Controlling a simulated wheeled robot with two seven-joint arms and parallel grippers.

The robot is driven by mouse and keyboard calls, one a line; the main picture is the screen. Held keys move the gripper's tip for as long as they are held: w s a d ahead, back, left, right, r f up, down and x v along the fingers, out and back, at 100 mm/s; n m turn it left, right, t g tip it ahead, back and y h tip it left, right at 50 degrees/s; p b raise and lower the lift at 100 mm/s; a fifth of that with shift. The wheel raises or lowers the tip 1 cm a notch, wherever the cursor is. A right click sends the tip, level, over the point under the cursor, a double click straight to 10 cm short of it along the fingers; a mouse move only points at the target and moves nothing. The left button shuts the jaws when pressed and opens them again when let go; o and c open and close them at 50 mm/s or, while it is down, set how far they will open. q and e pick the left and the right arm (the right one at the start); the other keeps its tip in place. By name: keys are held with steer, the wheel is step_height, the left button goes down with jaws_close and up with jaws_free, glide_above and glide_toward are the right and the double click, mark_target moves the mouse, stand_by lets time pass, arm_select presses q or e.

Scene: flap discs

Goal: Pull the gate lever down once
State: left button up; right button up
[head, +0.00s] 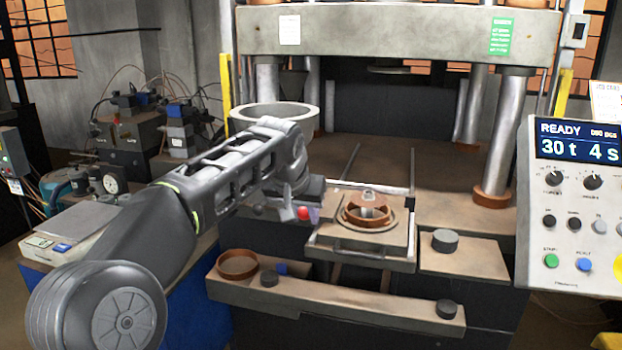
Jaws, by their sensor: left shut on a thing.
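My left arm reaches in from the left, and its gripper (298,208) is beside the press, below the pale round hopper (312,116). It is shut on the gate lever, whose red knob (303,212) shows at the fingertips. The rest of the lever is hidden by my gripper and arm, so its angle cannot be told. The hopper's lower part is also hidden by my arm. My right gripper is out of view.
A sliding tray (385,262) with a brown ring mould (367,211) is just right of my gripper. A front shelf (350,306) holds a brown ring (237,265) and dark round pieces. A control panel (570,200) reading READY stands at right. A scale (60,240) is at left.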

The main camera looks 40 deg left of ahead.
arm_select(q)
step_height(320, 180, up, 5)
steer(key=p, duration=0.3)
steer(key=shift+w+f+p, duration=0.1)
steer(key=shift+f+p, duration=0.05)
steer(key=shift+p, duration=0.15)
step_height(320, 180, up, 6)
steer(key=p, duration=0.5)
stand_by(0.4)
